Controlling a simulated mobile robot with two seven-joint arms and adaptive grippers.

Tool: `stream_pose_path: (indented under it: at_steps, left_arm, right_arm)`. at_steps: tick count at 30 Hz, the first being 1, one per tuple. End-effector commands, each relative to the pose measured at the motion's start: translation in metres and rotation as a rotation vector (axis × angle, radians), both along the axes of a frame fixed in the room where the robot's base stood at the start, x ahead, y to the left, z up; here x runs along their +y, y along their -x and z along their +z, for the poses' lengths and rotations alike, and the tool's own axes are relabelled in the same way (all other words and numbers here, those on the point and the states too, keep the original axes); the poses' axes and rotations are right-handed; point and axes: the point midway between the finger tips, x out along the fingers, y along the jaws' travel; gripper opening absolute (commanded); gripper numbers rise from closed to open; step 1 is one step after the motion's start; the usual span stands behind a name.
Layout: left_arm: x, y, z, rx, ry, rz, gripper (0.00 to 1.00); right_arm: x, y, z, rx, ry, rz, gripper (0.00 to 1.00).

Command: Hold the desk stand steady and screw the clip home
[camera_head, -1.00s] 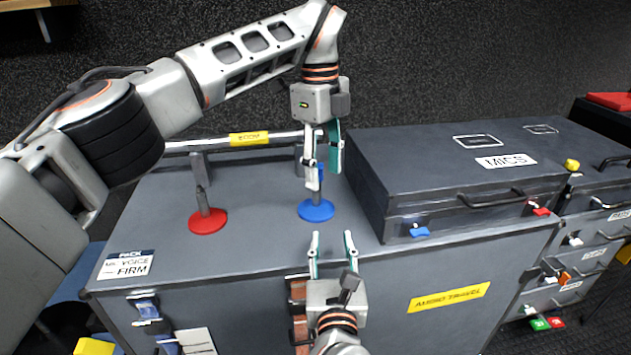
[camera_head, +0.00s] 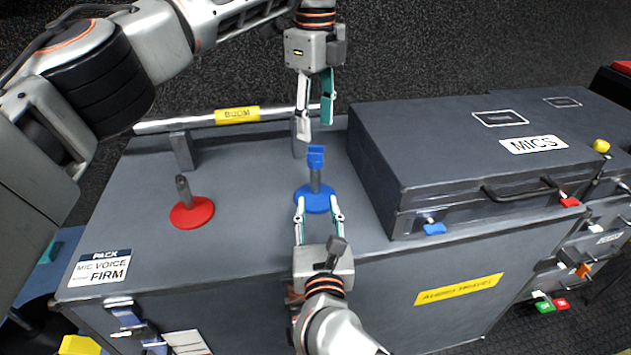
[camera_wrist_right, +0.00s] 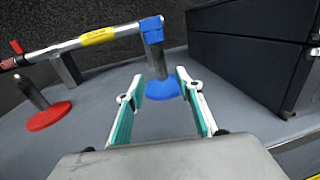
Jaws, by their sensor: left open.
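The blue desk stand (camera_head: 316,200) stands upright on the grey case top, with a round blue base, a grey post and a blue clip (camera_head: 316,156) on top. It also shows in the right wrist view (camera_wrist_right: 164,90), between and beyond my fingertips, with the blue clip (camera_wrist_right: 151,24) above. My left gripper (camera_head: 315,132) is open and empty, pointing down just above the clip and apart from it. My right gripper (camera_head: 319,205) is open, its fingers pointing at the base from the front. Whether a fingertip touches the base I cannot tell.
A red stand (camera_head: 192,212) stands to the left. A boom pole (camera_head: 190,120) rests on supports behind. The dark MICS case (camera_head: 440,190) stands close on the right. The case top (camera_head: 245,190) between the stands is clear.

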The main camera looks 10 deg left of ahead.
Motion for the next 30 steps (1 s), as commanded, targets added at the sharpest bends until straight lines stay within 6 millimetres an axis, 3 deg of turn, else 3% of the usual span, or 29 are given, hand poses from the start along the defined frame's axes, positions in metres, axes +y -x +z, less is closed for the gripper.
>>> stream_pose_path:
  at_steps: [15, 29, 30]
  left_arm:
    - [0.000, 0.000, -0.001, 0.001, 0.000, 0.000, 0.46]
    - [0.000, 0.000, -0.001, 0.001, 0.000, 0.000, 0.46]
    - [0.000, 0.000, -0.001, 0.001, 0.000, 0.000, 0.46]
  right_arm:
    - [0.011, -0.064, 0.001, -0.002, 0.002, -0.001, 0.36]
    - [0.012, -0.075, 0.000, 0.001, 0.000, -0.001, 0.36]
    - [0.012, -0.075, 0.000, 0.001, 0.000, -0.001, 0.31]
